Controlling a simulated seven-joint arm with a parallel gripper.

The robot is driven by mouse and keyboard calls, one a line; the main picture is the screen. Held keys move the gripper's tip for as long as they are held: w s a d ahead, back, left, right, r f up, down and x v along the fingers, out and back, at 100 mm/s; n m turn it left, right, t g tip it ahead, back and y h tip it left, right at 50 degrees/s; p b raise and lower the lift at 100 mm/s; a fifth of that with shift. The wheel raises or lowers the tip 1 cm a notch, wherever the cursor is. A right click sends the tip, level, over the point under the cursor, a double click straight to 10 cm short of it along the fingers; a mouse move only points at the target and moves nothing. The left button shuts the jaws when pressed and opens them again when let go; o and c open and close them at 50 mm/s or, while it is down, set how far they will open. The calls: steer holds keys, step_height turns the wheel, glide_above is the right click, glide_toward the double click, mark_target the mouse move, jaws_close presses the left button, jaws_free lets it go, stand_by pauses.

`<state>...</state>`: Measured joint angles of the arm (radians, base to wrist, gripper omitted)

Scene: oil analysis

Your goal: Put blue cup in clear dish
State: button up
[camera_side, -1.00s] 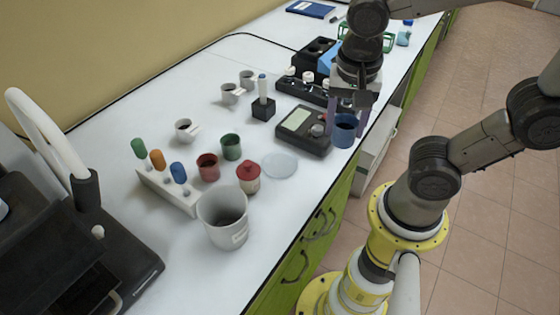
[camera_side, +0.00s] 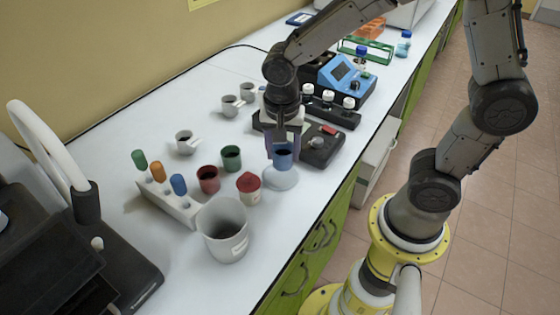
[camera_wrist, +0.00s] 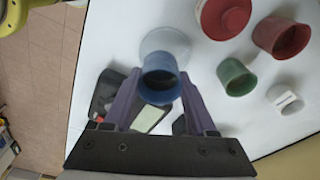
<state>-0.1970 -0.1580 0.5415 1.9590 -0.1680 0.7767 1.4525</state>
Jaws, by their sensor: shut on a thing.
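The blue cup (camera_side: 282,158) is upright between the fingers of my gripper (camera_side: 281,148), which is shut on it. In the side view the cup is at or just above the clear dish (camera_side: 280,179), covering its back part. In the wrist view the blue cup (camera_wrist: 159,80) sits between the purple fingers of my gripper (camera_wrist: 154,98), and the clear dish (camera_wrist: 170,42) shows past the cup's edge, partly hidden by it. I cannot tell whether the cup's base touches the dish.
A red lidded jar (camera_side: 248,187) stands close left of the dish, with a green cup (camera_side: 231,158) and a dark red cup (camera_side: 208,179) beyond it. A large grey beaker (camera_side: 222,228) is in front. A black meter (camera_side: 322,147) lies behind right. The counter's front edge is near.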

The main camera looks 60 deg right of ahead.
mark_target(280, 162)
steer(key=shift+w+f, duration=0.2)
steer(key=shift+f, duration=0.8)
steer(key=shift+w+f, duration=0.2)
steer(key=shift+f, duration=0.8)
steer(key=shift+f, duration=0.15)
steer(key=o, duration=1.4)
steer(key=shift+c, duration=0.2)
